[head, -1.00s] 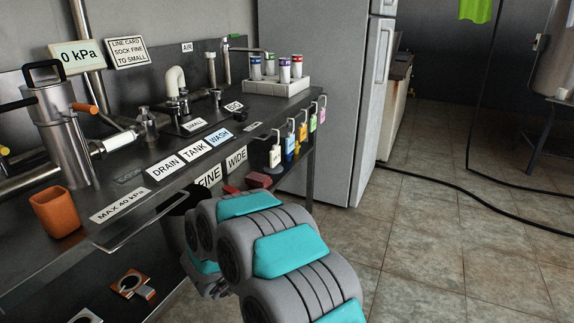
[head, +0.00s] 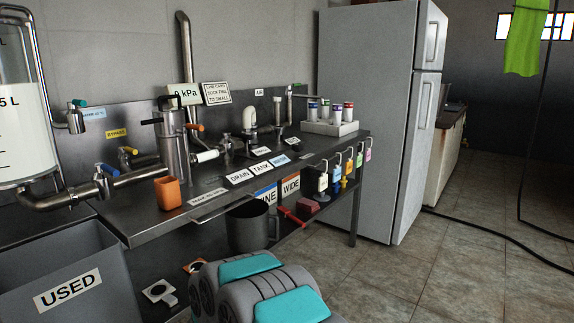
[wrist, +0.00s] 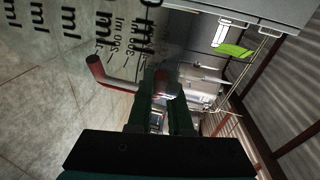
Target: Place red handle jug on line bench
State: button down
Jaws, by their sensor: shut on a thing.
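The red handle jug (wrist: 95,35) fills the upper left of the wrist view, close to the camera. It is see-through with black ml marks, and its bent red handle (wrist: 112,78) runs to my fingers. My gripper (wrist: 163,90) is shut on that handle. In the head view my gripper is hidden behind my arm, and I cannot make out the jug's handle in it. The steel line bench (head: 215,207) stands at middle left. Its top carries pipes, valves and label cards.
An orange cup (head: 168,193) stands near the bench's front edge. A white rack (head: 330,128) of capped bottles is at the far end. A grey mug-shaped vessel (head: 248,230) shows below the edge. A USED bin (head: 65,270) is at lower left. Floor at right is mostly clear.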

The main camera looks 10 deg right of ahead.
aim_at(324, 139)
jog(key=i+l+u, duration=0.1)
jog(key=u, duration=1.3)
jog(key=l, duration=1.4)
jog(key=k+l, duration=0.1)
jog(key=l, duration=2.7)
jog(key=k+l, duration=0.1)
jog(key=l, duration=1.3)
jog(key=l+u, duration=0.05)
